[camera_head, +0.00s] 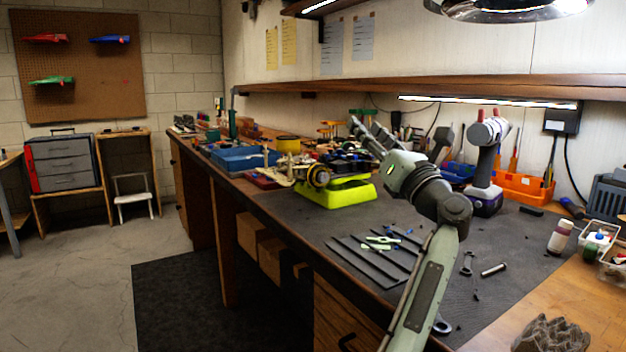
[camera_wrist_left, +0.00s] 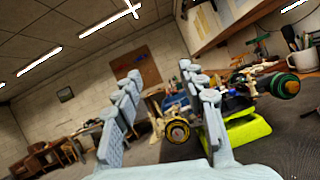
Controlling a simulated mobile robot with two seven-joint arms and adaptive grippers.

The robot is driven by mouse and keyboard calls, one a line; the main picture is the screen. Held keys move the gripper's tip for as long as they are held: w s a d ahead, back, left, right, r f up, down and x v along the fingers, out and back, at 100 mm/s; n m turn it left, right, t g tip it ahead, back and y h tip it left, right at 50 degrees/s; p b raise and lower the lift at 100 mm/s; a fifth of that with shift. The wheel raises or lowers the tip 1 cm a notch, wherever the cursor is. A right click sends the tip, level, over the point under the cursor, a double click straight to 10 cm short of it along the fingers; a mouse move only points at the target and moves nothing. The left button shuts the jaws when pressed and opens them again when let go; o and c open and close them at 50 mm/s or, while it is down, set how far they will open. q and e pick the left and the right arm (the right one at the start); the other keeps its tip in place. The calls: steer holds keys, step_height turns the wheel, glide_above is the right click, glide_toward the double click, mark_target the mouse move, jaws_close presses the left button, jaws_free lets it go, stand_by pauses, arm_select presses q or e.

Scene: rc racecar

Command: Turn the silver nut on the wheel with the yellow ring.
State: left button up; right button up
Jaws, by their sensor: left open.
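The wheel with the yellow ring (camera_head: 319,177) is on the near left end of the rc car (camera_head: 350,162), which sits on a bright yellow-green stand (camera_head: 335,196). In the left wrist view this wheel (camera_wrist_left: 177,132) shows between my spread fingers, lower than their tips and beyond them. Its silver nut is too small to make out. My left gripper (camera_head: 368,134) is open and empty, raised above the bench to the right of the wheel and apart from it. Another wheel with a green ring (camera_wrist_left: 285,85) shows right of the fingers. My right gripper is out of view.
A cordless drill (camera_head: 487,175) and an orange bin (camera_head: 522,187) stand to the right. Dark bars (camera_head: 370,260) and small tools lie on the bench mat. A blue tray (camera_head: 240,158) sits left of the car. A shelf (camera_head: 400,86) runs above along the wall.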

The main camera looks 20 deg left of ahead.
mark_target(325, 177)
arm_select(q)
steer(key=a+f+n+g+h, duration=0.25)
steer(key=f+g, duration=0.25)
steer(key=f, duration=0.6)
steer(key=p+x, duration=0.1)
steer(key=x, duration=0.7)
steer(key=shift+s+a, duration=0.15)
steer(key=shift+s, duration=0.1)
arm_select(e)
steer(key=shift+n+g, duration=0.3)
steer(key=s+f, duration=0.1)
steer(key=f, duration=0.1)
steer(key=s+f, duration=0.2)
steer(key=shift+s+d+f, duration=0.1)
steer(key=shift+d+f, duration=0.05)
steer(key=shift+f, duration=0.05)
arm_select(q)
steer(key=shift+f, duration=0.1)
jaws_close()
